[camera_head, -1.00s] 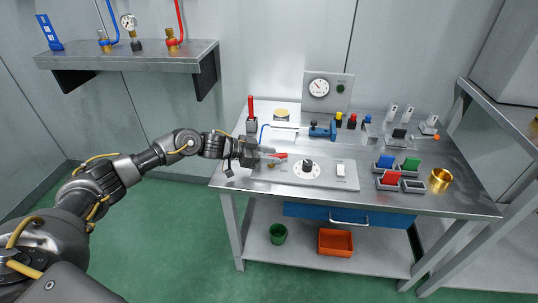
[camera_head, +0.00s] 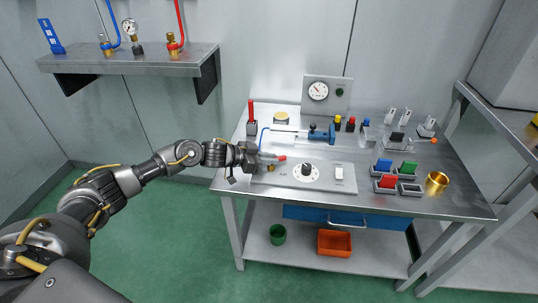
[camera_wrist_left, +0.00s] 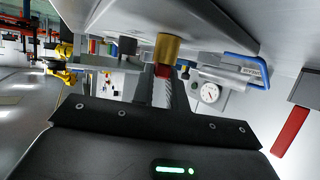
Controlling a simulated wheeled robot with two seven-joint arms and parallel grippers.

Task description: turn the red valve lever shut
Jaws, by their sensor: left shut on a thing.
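The red valve lever (camera_head: 282,158) shows beside its brass valve body (camera_head: 271,168) on the grey panel at the left of the workbench. My left gripper (camera_head: 273,158) reaches in from the left and is shut on the lever, with the red tip showing past the fingers. In the left wrist view the brass body (camera_wrist_left: 167,48) is just beyond the fingers (camera_wrist_left: 163,85), and a small red part of the lever (camera_wrist_left: 162,70) shows between them. The fingers hide most of the lever. My right gripper is in neither view.
The panel also bears a black-knobbed dial (camera_head: 306,170) and a white switch (camera_head: 339,173). A red-handled tool (camera_head: 251,112) stands upright behind my gripper. A blue clamp (camera_head: 322,134) and coloured blocks (camera_head: 388,181) lie farther right. A gauge (camera_head: 318,91) stands at the back.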

